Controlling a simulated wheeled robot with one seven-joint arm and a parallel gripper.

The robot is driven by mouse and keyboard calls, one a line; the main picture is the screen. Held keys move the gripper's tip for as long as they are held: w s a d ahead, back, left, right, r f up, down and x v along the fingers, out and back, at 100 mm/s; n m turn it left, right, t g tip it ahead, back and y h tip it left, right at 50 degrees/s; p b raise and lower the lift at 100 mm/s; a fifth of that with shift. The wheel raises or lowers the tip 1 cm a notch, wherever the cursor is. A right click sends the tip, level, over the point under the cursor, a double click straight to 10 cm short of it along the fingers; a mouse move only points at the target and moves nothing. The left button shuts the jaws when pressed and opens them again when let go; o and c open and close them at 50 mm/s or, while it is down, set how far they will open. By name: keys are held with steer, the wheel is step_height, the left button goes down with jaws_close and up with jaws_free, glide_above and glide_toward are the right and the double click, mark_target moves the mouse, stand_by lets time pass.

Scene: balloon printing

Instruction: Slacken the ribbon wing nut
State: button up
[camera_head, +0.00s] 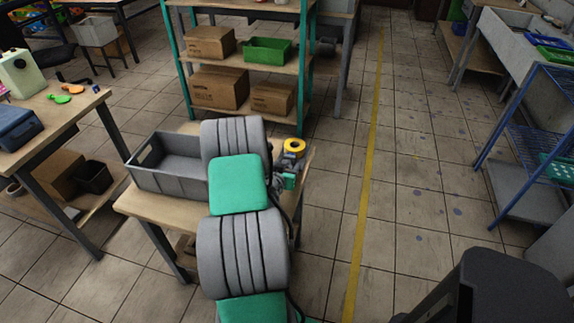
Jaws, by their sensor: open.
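My arm, grey and green, reaches over a small wooden table (150,207) and covers much of it. At the right edge of the table, just right of my arm, is a yellow ring-shaped roll (294,146), perhaps ribbon, on small dark and grey parts. A small green piece (289,181) shows just below it; I cannot tell what it is. I cannot make out the wing nut at this size.
A grey open bin (160,170) stands on the table, left of my arm. Behind is a shelf (238,63) with cardboard boxes and a green bin (267,50). Another workbench (60,118) is at left. A blue rack (515,140) stands at right. Floor is clear around the yellow line (366,180).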

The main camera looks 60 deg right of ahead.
steer(key=shift+d, duration=0.1)
steer(key=shift+f, duration=0.1)
jaws_close()
stand_by(0.5)
